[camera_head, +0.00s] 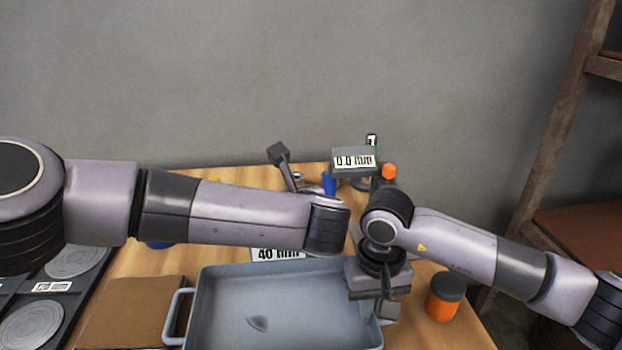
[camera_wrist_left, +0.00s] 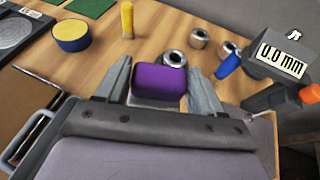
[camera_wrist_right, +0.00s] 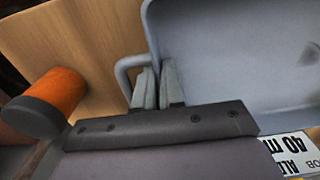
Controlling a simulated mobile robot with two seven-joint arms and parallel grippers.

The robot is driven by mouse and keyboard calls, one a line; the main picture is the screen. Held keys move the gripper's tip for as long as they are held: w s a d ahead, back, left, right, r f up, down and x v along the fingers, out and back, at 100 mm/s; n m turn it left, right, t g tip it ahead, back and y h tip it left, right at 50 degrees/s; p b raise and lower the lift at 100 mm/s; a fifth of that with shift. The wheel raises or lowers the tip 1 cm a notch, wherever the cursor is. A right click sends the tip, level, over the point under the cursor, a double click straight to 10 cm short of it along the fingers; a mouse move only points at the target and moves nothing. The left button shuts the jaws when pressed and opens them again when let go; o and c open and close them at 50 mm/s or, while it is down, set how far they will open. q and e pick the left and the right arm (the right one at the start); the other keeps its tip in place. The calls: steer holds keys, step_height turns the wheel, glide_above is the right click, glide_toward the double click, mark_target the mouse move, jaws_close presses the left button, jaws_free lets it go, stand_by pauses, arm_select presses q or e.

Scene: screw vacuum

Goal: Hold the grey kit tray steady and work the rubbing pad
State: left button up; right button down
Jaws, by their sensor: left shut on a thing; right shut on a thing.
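The grey kit tray (camera_head: 230,290) lies on the wooden table in front of me, with a looped handle (camera_head: 172,312) at its left end. My right gripper (camera_wrist_right: 158,88) is shut on the tray's right-end handle (camera_wrist_right: 124,68), beside the tray wall. The purple rubbing pad (camera_wrist_left: 158,82) sits between the fingers of my left gripper (camera_wrist_left: 160,90), which is shut on it. In the head view the pad and left fingers are hidden behind my arms. A small dark mark (camera_head: 258,322) shows on the tray floor.
A gauge reading 0.0 mm (camera_head: 353,160) stands at the back, near a blue item (camera_head: 329,183). A 40 mm label (camera_head: 277,254) lies behind the tray. An orange jar (camera_head: 443,302) stands right of it, a brown board (camera_head: 130,312) left. Metal rings (camera_wrist_left: 199,38) lie behind the pad.

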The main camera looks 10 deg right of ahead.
arm_select(q)
steer(key=s+a+n+g+y, duration=0.2)
steer(key=s+a+n+y, duration=0.2)
steer(key=a, duration=0.2)
steer(key=s+d+f+n+g+y, duration=0.15)
steer(key=s+f, duration=0.25)
steer(key=s, duration=0.5)
steer(key=shift+s+f, duration=0.2)
steer(key=shift+f, duration=3.7)
steer(key=shift+a+f, duration=0.15)
steer(key=shift+a, duration=1.65)
steer(key=shift+d, duration=2)
step_height(320, 180, up, 8)
steer(key=shift+a, duration=0.15)
steer(key=shift+w, duration=0.1)
